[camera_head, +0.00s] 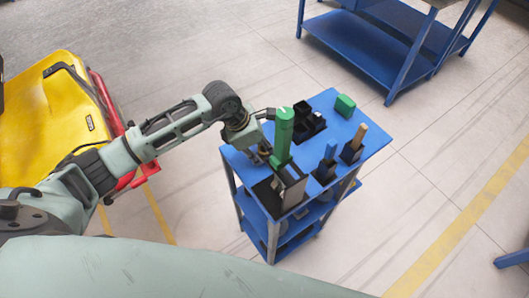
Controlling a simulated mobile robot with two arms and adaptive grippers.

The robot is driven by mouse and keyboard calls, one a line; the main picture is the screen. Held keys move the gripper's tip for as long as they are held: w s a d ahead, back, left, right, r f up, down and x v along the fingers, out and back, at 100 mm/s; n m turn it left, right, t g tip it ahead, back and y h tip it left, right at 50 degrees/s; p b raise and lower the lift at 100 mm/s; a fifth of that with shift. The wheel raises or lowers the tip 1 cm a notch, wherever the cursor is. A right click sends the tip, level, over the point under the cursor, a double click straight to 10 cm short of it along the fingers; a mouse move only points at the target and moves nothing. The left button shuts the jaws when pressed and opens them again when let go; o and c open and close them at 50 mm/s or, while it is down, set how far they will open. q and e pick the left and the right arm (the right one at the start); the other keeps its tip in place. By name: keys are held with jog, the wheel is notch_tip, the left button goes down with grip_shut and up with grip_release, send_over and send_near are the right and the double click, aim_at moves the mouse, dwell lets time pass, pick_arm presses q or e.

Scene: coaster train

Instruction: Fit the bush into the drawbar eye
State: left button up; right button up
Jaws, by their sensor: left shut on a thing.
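My left gripper (264,152) is over the near left part of the blue cart's top. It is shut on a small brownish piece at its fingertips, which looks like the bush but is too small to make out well. A tall green upright piece (283,136) stands just right of the gripper. Below it, at the near edge, is a grey and black block (291,188). I cannot tell which part is the drawbar eye, or whether the bush touches anything. My right gripper is not in view.
The blue cart (376,141) also carries a black divided tray (308,123), a green block (345,105), a blue upright piece (330,152) and a wood-coloured upright piece (360,133) in dark holders. A blue bench (365,45) stands behind.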

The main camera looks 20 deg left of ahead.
pick_arm(q)
grip_shut()
jog(key=shift+r, duration=0.1)
